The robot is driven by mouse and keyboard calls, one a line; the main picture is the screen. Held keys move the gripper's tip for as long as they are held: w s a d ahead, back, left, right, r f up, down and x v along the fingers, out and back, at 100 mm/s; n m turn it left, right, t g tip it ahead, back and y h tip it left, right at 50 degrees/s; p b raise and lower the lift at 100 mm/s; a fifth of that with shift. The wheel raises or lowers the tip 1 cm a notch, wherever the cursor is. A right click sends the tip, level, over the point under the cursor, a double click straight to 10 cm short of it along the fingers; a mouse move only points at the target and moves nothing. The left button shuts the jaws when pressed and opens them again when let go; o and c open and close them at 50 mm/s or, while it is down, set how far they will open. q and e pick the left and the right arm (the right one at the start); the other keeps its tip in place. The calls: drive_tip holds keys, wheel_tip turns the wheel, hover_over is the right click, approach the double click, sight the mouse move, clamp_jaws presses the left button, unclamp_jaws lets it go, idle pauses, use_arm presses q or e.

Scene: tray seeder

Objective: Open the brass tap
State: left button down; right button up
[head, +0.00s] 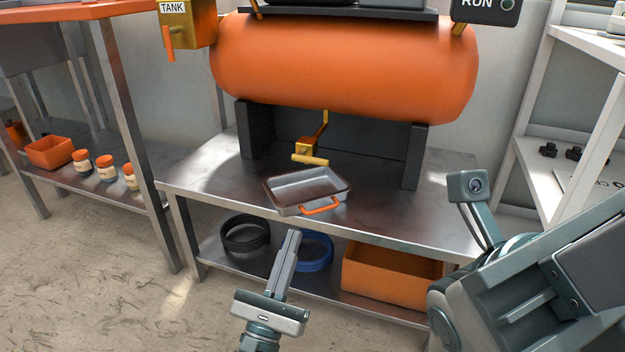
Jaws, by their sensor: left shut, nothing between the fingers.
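The brass tap (306,147) hangs on a bent brass pipe under the orange tank (345,65). Its bar-shaped lever (310,160) lies roughly crosswise at the front of the body. A grey metal tray (278,200) with an orange handle stands on the bench just below and in front of the tap. My left gripper (293,236) is shut and empty, pointing up toward the tray, in front of the bench and well short of the tap. My right arm fills the lower right; its fingers are not visible.
The steel bench (205,178) holds the tank on dark supports. Its lower shelf carries a black coil (232,246), a blue coil (328,252) and an orange crate (390,286). A brass box labelled TANK with an orange lever (169,42) is at upper left. White shelving stands right.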

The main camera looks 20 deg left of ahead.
use_arm(q)
drive_tip(key=b+x, duration=0.1)
drive_tip(key=x, duration=1.1)
drive_tip(key=shift+w+r, duration=0.2)
drive_tip(key=shift+w, duration=0.2)
drive_tip(key=shift+w+r, duration=0.25)
drive_tip(key=shift+w, duration=0.1)
drive_tip(key=shift+d+r+n, duration=0.15)
drive_tip(key=shift+n, duration=0.25)
drive_tip(key=shift+y, duration=0.4)
